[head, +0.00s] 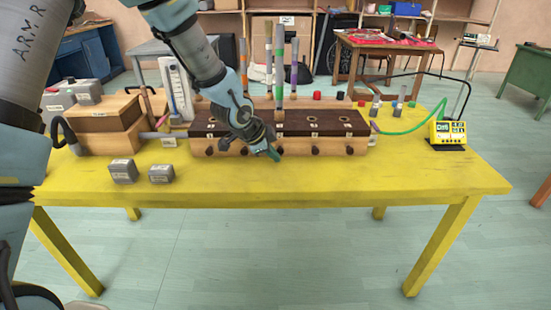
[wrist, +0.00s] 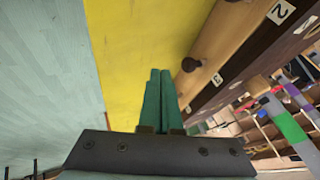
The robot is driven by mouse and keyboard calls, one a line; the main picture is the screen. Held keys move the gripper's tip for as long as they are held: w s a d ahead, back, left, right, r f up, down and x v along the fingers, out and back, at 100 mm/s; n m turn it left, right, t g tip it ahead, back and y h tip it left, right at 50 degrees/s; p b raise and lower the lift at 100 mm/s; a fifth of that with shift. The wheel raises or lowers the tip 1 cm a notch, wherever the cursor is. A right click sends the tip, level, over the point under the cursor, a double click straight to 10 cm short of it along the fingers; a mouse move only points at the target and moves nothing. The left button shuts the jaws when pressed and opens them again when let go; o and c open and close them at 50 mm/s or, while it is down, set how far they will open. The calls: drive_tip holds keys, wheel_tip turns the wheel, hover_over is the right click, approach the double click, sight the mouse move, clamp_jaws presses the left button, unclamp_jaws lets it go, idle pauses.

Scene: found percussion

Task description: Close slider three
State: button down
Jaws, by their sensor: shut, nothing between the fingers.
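A long wooden box (head: 228,147) with a dark top stands on the yellow table, with a row of dark round slider knobs along its front. Small number labels sit above the knobs; the one near the middle (head: 279,133) is too small to read surely. My gripper (head: 273,155) is shut and empty, in front of the box near its middle knobs. In the wrist view my gripper's teal fingers (wrist: 159,75) are together, beside a dark knob (wrist: 190,64) with a small gap in the picture. A label (wrist: 280,12) reading 2 shows further along. How far each slider is out cannot be told.
Striped upright tubes (head: 279,65) rise behind the box. Two grey blocks (head: 123,171) and (head: 161,173) lie at the table's left front. A yellow device (head: 447,134) stands at right. The table's front right (head: 430,180) is clear.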

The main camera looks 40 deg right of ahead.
drive_tip(key=v, duration=0.8)
drive_tip(key=shift+s+a, duration=0.15)
drive_tip(key=shift+s, duration=0.05)
drive_tip(key=shift+r, duration=0.1)
drive_tip(key=w+a+n+t+y, duration=0.15)
drive_tip(key=w+a+n, duration=0.4)
drive_tip(key=a, duration=0.65)
drive_tip(key=w+a+n+t+y, duration=0.1)
drive_tip(key=w+a+n+y, duration=0.4)
drive_tip(key=a, duration=0.7)
drive_tip(key=s+a+r+n+g, duration=0.1)
drive_tip(key=s+a+n, duration=0.2)
drive_tip(key=a+n, duration=0.3)
drive_tip(key=s+a+r+n+g, duration=0.1)
drive_tip(key=s+a+n, duration=0.3)
drive_tip(key=a, duration=1)
drive_tip(key=r+n, duration=0.1)
drive_tip(key=n, duration=0.2)
drive_tip(key=shift+a, duration=0.2)
